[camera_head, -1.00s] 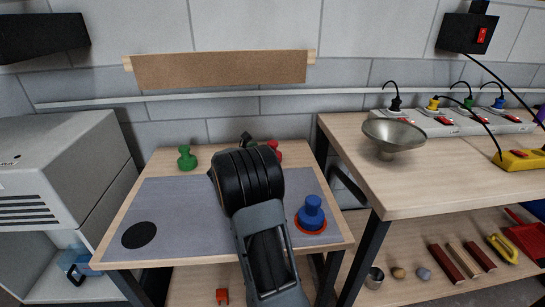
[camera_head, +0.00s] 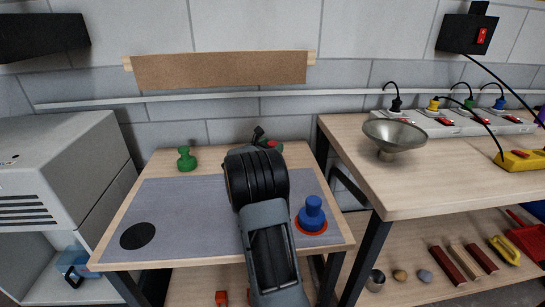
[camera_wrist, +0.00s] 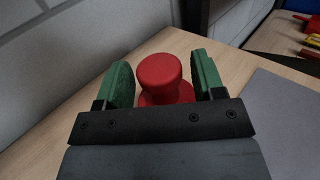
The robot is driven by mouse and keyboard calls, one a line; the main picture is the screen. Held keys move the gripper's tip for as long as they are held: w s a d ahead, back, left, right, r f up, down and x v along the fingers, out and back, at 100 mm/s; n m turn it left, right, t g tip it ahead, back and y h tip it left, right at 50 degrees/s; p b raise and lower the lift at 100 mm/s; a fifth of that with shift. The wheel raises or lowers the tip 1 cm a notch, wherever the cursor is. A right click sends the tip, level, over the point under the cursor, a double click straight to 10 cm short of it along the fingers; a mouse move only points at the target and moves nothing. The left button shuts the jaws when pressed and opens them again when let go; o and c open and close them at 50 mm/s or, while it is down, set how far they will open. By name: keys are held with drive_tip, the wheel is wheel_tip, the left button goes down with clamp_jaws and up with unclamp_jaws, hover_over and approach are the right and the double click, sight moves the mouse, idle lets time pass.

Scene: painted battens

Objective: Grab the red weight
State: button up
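The red weight (camera_wrist: 160,78) stands upright on the wooden table top (camera_wrist: 55,145), seen in the wrist view between the two green fingers of my gripper (camera_wrist: 160,85). The fingers are open, with one on each side of its knob and a gap visible at both sides. In the head view my arm hides most of the red weight (camera_head: 272,143); only a small red part shows by the gripper. A green weight (camera_head: 186,159) stands at the table's back left. A blue weight (camera_head: 312,214) stands on a red disc at the right of the grey mat (camera_head: 190,215).
A black disc (camera_head: 138,235) marks the left of the mat. A taller bench (camera_head: 450,180) with a metal funnel (camera_head: 394,136) and a power strip (camera_head: 460,122) stands at the right. A grey wall is close behind the table. A white machine (camera_head: 60,170) stands at the left.

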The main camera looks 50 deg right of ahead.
clamp_jaws()
drive_tip(key=shift+r, duration=0.1)
drive_tip(key=shift+r, duration=0.1)
idle(0.4)
